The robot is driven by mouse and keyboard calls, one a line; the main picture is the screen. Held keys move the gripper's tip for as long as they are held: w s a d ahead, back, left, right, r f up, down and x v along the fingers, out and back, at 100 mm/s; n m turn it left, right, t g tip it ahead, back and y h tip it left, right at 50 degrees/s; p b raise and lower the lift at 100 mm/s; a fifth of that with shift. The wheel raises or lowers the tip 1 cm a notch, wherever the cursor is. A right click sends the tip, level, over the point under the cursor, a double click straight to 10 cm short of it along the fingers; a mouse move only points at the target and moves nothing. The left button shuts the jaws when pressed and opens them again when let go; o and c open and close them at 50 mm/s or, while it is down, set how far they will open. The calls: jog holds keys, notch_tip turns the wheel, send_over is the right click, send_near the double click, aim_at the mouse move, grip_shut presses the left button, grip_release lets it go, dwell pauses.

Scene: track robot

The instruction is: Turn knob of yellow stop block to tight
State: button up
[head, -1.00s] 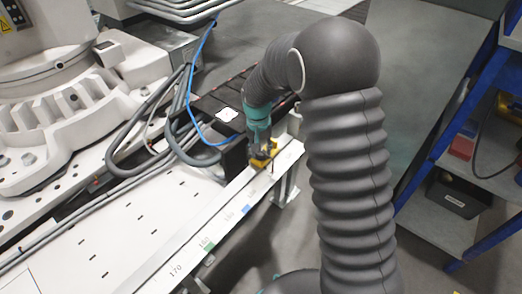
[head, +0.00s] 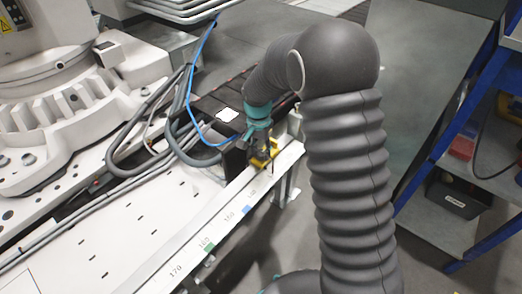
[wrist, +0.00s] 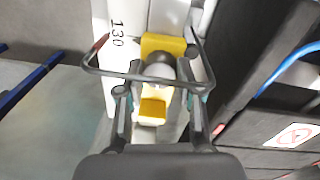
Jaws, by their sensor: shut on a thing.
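The yellow stop block (wrist: 164,43) sits on the white rail (wrist: 114,75) beside the printed number 130 in the wrist view. It also shows at the far part of the rail in the head view (head: 273,150). Its knob (wrist: 160,70) looks greyish and round, between the block's two yellow parts. My gripper (wrist: 158,92) has a finger on each side of the knob and is shut on it. In the head view my gripper (head: 262,150) reaches down to the block from above. The exact finger contact and how tight the knob is cannot be made out.
A dark box with a warning sign (wrist: 291,136) stands close to the right of the rail in the wrist view. A blue cable (head: 192,100) and grey hoses run beside it. A blue-framed shelf (head: 480,140) stands at the right.

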aim_at(259, 152)
jog(key=o, duration=1.2)
jog(key=shift+c, duration=0.2)
notch_tip(259, 152, up, 12)
jog(key=shift+w+a, duration=0.15)
jog(key=shift+a, duration=0.1)
